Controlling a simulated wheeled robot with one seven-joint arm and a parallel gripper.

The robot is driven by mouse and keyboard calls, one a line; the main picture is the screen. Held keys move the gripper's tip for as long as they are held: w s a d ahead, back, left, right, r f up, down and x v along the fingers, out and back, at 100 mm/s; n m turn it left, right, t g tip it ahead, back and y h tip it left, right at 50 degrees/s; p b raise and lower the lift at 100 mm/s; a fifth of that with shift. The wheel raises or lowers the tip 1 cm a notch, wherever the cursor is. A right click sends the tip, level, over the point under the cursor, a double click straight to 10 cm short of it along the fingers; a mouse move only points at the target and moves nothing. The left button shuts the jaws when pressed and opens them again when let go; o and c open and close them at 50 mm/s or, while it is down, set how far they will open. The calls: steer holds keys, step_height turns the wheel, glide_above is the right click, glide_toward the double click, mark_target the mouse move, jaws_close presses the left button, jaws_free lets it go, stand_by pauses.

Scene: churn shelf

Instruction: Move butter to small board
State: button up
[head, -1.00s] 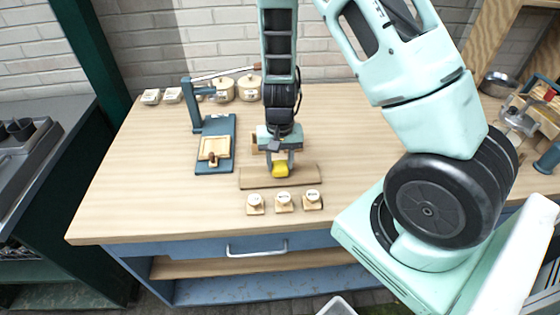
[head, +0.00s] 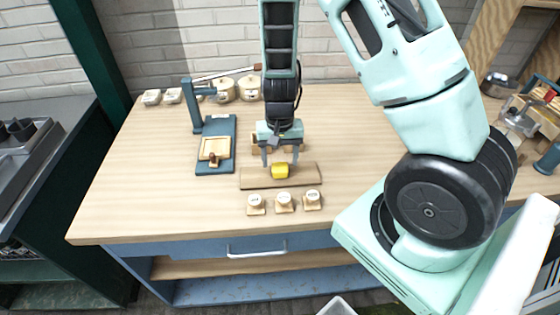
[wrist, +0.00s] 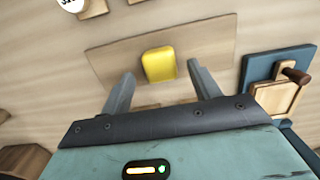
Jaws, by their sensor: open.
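The yellow butter (head: 280,171) rests on the small wooden board (head: 252,181), near its middle. In the wrist view the butter (wrist: 159,65) lies on the board (wrist: 216,32), just beyond the fingertips. My gripper (head: 281,163) is open above the board, its two fingers apart. In the wrist view my gripper (wrist: 160,70) has a finger to each side of the butter, with gaps between, and holds nothing.
Several small labelled blocks with white round tops (head: 283,200) stand in front of the board. A blue press stand (head: 229,160) with a wooden tray is to the left. Pots (head: 250,90) and small white dishes (head: 152,97) stand at the back. The table's left front is clear.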

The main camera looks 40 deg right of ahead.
mark_target(279, 164)
step_height(279, 164, up, 10)
steer(key=s+a+r+n+y, duration=0.1)
steer(key=s+a+r+n, duration=0.25)
steer(key=a, duration=0.75)
steer(key=s+a+r+n, duration=0.3)
steer(key=s+a+n, duration=0.2)
steer(key=s, duration=0.2)
steer(key=s+a+r+n, duration=0.3)
steer(key=s+a+n, duration=0.2)
steer(key=s, duration=0.3)
steer(key=shift+s+a+r+n+t+h, duration=0.15)
steer(key=shift+a+r+n+t+h, duration=0.2)
steer(key=shift+n, duration=0.2)
